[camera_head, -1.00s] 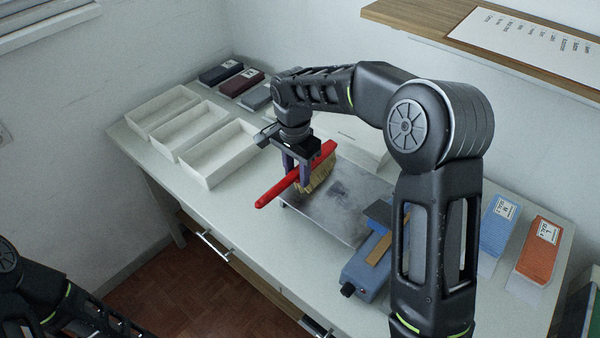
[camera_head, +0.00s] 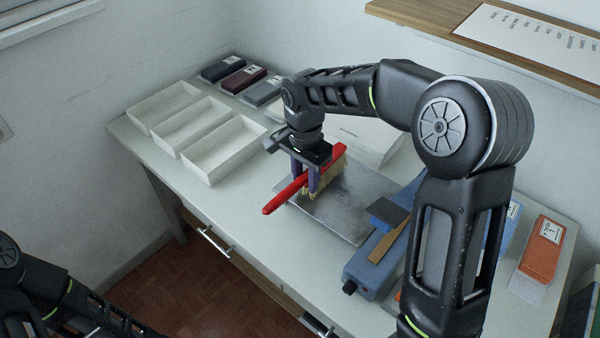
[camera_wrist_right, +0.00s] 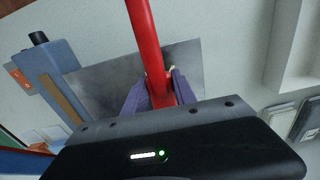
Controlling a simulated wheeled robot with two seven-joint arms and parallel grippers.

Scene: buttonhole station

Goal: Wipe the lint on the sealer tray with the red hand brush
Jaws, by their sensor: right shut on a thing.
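The red hand brush (camera_head: 284,199) has a long red handle and pale bristles (camera_head: 333,178). My right gripper (camera_head: 310,186) is shut on its handle, with the bristles facing down over the metal sealer tray (camera_head: 355,220). The bristles seem at or just above the tray; I cannot tell if they touch. In the right wrist view the brush handle (camera_wrist_right: 146,40) runs between the purple fingers (camera_wrist_right: 156,95), and the grey tray (camera_wrist_right: 105,85) lies beneath. A darker smudge shows on the tray, but lint is not clear. My left arm shows at the lower left; its gripper is out of frame.
The blue sealer (camera_head: 375,270) stands at the tray's right side. White open bins (camera_head: 222,170) are at the left, with small dark boxes (camera_head: 222,70) behind. An orange packet (camera_head: 541,250) lies at the right. A wooden shelf (camera_head: 420,22) hangs above. The front left tabletop is clear.

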